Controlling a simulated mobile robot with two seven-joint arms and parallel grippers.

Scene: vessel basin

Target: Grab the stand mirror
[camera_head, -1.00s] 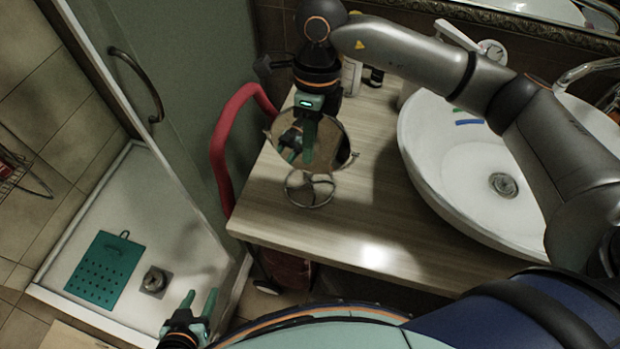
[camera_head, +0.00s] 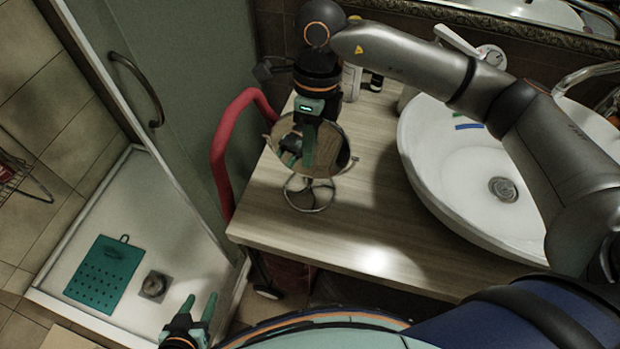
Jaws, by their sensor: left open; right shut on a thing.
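The round stand mirror (camera_head: 332,150) stands on its wire base (camera_head: 309,194) on the wooden counter, at the counter's left end. My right gripper (camera_head: 309,145) comes down from above at the mirror's upper edge and is shut on it. One green finger shows in front of the glass, and the other finger is hidden behind the mirror. The mirror face reflects part of the gripper. My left gripper (camera_head: 202,308) is open and empty at the bottom, over the shower tray's edge, well away from the mirror.
The white basin (camera_head: 440,190) is on the counter (camera_head: 375,215) to the right of the mirror. A red curved tube (camera_head: 218,160) runs along the counter's left edge, beside the glass shower door (camera_head: 195,75). Bottles (camera_head: 352,82) stand behind. A teal mat (camera_head: 104,273) lies in the shower.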

